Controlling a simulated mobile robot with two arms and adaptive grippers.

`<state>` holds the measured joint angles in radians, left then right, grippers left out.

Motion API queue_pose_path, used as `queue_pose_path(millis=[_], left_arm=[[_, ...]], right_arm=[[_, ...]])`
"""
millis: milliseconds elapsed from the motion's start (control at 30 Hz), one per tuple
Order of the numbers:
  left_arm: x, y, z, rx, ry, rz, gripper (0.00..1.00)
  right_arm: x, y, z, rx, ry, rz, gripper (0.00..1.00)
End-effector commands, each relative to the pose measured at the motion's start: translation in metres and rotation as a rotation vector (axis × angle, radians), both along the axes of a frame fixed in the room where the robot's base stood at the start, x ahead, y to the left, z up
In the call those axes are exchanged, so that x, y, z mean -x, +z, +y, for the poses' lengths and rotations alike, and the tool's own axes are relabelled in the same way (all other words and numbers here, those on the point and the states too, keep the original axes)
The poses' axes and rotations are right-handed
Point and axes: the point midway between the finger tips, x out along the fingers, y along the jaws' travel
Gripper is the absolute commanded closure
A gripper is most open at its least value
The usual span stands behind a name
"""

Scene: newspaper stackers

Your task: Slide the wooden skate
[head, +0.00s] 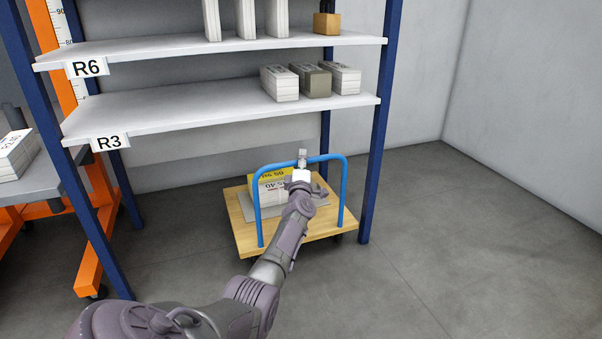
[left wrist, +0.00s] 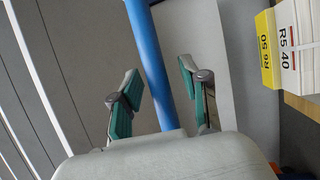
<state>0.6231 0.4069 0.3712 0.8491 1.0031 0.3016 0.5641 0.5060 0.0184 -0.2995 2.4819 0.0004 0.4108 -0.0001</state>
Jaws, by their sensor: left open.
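The wooden skate (head: 243,236) is a low, light wooden platform with a blue tube handle (head: 343,190). It stands on the floor under the shelf rack and bears stacks labelled R6 50 and R5 40 (head: 268,189). My left gripper (head: 308,172) is at the handle. In the left wrist view its open fingers (left wrist: 162,92) lie on either side of the blue tube (left wrist: 150,60), with gaps visible. The stacks (left wrist: 289,50) and a strip of the wooden deck (left wrist: 301,104) show at the right there. My right gripper is not in view.
The blue-posted rack has shelves R6 (head: 200,52) and R3 (head: 190,112) holding stacks above the skate. A right front post (head: 381,130) stands close beside it. An orange-legged table (head: 60,180) is at left. The grey floor (head: 440,240) at right is clear.

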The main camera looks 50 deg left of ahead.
Motion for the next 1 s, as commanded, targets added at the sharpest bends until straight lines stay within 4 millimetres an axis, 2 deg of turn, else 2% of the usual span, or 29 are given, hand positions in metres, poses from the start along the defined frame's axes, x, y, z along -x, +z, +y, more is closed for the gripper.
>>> queue_pose_path(millis=[133, 633, 800, 1000], left_arm=[[0.01, -0.005, -0.013, 0.005, -0.003, -0.002, 0.55], [0.072, -0.02, -0.07, 0.001, 0.001, 0.0, 0.55], [0.08, -0.021, -0.077, 0.0, 0.002, 0.001, 0.55], [0.081, -0.021, -0.078, -0.001, 0.002, 0.002, 0.55]], right_arm=[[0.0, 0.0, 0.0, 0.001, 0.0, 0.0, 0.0], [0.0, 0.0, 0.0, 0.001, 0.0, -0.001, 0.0], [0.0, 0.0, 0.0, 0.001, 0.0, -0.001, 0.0], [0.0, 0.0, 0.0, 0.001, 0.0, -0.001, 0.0]])
